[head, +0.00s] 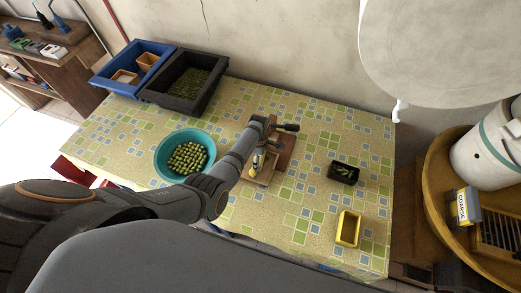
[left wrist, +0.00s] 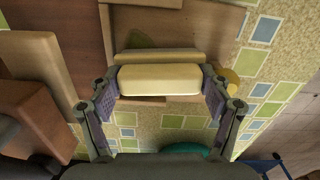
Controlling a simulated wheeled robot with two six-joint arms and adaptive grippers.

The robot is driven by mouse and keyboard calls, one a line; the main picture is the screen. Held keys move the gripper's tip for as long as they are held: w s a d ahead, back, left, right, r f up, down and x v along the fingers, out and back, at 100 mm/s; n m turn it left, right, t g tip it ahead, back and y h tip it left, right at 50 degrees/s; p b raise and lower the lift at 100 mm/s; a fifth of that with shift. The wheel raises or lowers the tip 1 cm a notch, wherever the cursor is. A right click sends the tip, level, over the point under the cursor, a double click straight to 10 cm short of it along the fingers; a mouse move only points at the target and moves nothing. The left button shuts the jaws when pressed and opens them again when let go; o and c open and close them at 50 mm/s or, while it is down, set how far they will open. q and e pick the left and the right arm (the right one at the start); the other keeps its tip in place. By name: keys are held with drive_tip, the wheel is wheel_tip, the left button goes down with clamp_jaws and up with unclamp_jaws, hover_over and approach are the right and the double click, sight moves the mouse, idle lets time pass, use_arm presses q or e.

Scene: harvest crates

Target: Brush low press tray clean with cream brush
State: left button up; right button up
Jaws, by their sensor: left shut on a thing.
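A cream brush (left wrist: 158,80) sits between the fingers of my left gripper (left wrist: 160,88), which is shut on it. A tan strip lies along its far side. Just past it in the left wrist view is the wooden tray (left wrist: 205,22), with a dark greenish patch on it. In the head view the low press tray (head: 267,179) is at the middle of the table, and my left gripper (head: 257,163) is over it, partly hidden by my arm. I cannot tell whether the brush touches the tray. My right gripper is not in view.
A teal bowl of olives (head: 160,165) stands left of the tray. A blue crate (head: 105,83) and a black crate (head: 150,92) are at the back left. A small black tray (head: 343,181) and a yellow container (head: 339,236) are at the right, with clear cloth around them.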

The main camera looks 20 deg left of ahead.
use_arm(q)
drive_tip(key=shift+s+r, duration=0.2)
drive_tip(key=shift+s, duration=0.3)
drive_tip(key=shift+s+f+p, duration=0.15)
drive_tip(key=shift+p, duration=0.2)
drive_tip(key=shift+s+f, duration=0.15)
drive_tip(key=shift+f, duration=0.05)
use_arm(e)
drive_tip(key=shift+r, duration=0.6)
use_arm(q)
drive_tip(key=shift+r, duration=0.1)
wheel_tip(320, 180, up, 5)
drive_tip(key=shift+r, duration=0.55)
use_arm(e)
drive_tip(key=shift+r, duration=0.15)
use_arm(q)
drive_tip(key=shift+r, duration=1.5)
